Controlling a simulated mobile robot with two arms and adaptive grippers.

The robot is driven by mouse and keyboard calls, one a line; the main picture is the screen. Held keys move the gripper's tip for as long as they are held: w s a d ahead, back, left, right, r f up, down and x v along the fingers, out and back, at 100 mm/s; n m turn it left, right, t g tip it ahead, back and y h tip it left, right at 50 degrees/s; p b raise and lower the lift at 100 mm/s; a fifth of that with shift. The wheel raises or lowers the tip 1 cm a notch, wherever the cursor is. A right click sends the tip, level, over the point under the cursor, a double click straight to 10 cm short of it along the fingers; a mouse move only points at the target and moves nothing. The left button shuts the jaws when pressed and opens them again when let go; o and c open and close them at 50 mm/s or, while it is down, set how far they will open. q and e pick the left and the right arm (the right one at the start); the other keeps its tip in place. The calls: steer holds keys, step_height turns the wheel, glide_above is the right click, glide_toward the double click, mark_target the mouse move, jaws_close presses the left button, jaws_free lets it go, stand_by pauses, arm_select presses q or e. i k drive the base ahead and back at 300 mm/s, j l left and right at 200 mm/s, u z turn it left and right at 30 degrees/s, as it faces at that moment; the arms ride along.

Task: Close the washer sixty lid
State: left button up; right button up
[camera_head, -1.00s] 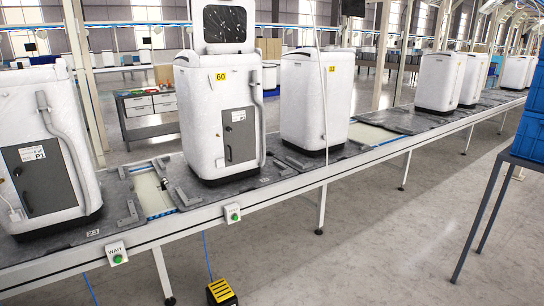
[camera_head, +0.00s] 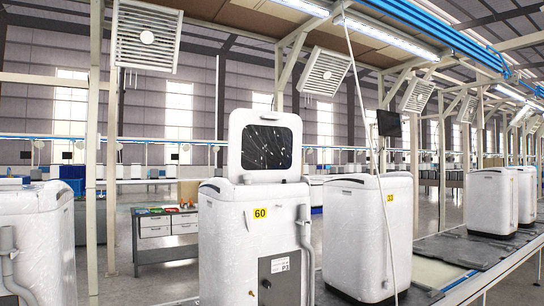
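The white washer with the yellow 60 label (camera_head: 260,212) stands on the conveyor line in the middle of the head view. Its lid (camera_head: 265,146), a white frame around a dark speckled window, stands upright above the washer's top, so it is open. A grey panel (camera_head: 280,277) and a grey hose (camera_head: 305,250) are on the washer's side. The washer's base is below the picture. Neither of my grippers shows in the head view.
Another white washer (camera_head: 368,230) stands to the right with a thin pale cable hanging in front of it, and one (camera_head: 38,245) stands at the left edge. A grey workbench (camera_head: 165,235) is behind. Overhead are beams and slatted panels (camera_head: 145,38).

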mark_target(266, 145)
steer(key=i+l+u, duration=0.15)
steer(key=i+l, duration=0.55)
